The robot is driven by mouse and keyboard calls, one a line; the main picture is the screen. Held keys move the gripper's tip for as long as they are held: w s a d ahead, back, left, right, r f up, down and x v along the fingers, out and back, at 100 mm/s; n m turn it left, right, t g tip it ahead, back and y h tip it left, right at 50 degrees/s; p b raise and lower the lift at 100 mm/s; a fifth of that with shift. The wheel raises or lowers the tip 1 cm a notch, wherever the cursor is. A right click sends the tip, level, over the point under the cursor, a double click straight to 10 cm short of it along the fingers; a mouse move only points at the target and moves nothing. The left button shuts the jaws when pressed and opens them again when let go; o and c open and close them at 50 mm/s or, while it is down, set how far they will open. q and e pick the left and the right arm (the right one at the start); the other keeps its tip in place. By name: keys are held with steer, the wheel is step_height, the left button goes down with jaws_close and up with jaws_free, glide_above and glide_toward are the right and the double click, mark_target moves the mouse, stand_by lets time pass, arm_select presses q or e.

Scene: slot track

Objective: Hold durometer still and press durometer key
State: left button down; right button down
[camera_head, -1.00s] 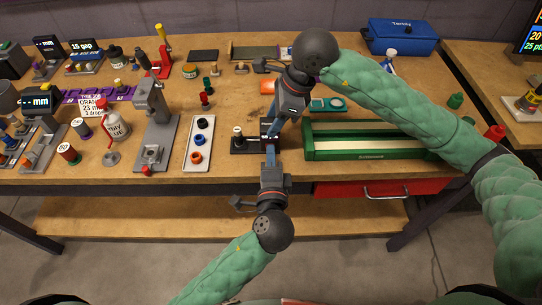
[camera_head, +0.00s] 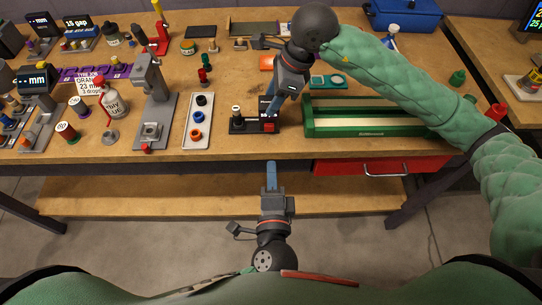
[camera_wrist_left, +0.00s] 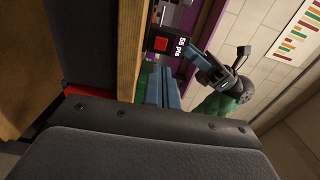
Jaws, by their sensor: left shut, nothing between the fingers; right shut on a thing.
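The durometer (camera_head: 243,127) is a black device at the table's front edge, with a red key (camera_head: 269,127) on its right end. In the left wrist view its red key (camera_wrist_left: 161,43) shows beside a dark display (camera_wrist_left: 182,42) that seems to read "55 pts" or "56 pts". My right gripper (camera_head: 271,108) is shut on the durometer from behind, next to the key. My left gripper (camera_head: 271,164) is shut and empty, in front of the table edge and apart from the durometer. Its blue fingers (camera_wrist_left: 163,90) also show in its wrist view.
A white tray (camera_head: 189,141) with dark, blue and orange rings lies left of the durometer. A grey stand (camera_head: 155,133) is further left. A green-framed box (camera_head: 370,130) stands close on the right. Free floor shows in front of the table.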

arm_select(q)
steer(key=shift+s, duration=1.3)
arm_select(e)
steer(key=shift+d+f, duration=0.1)
steer(key=shift+w, duration=0.1)
steer(key=c, duration=0.7)
jaws_free()
steer(key=shift+o, duration=0.2)
steer(key=v, duration=1.2)
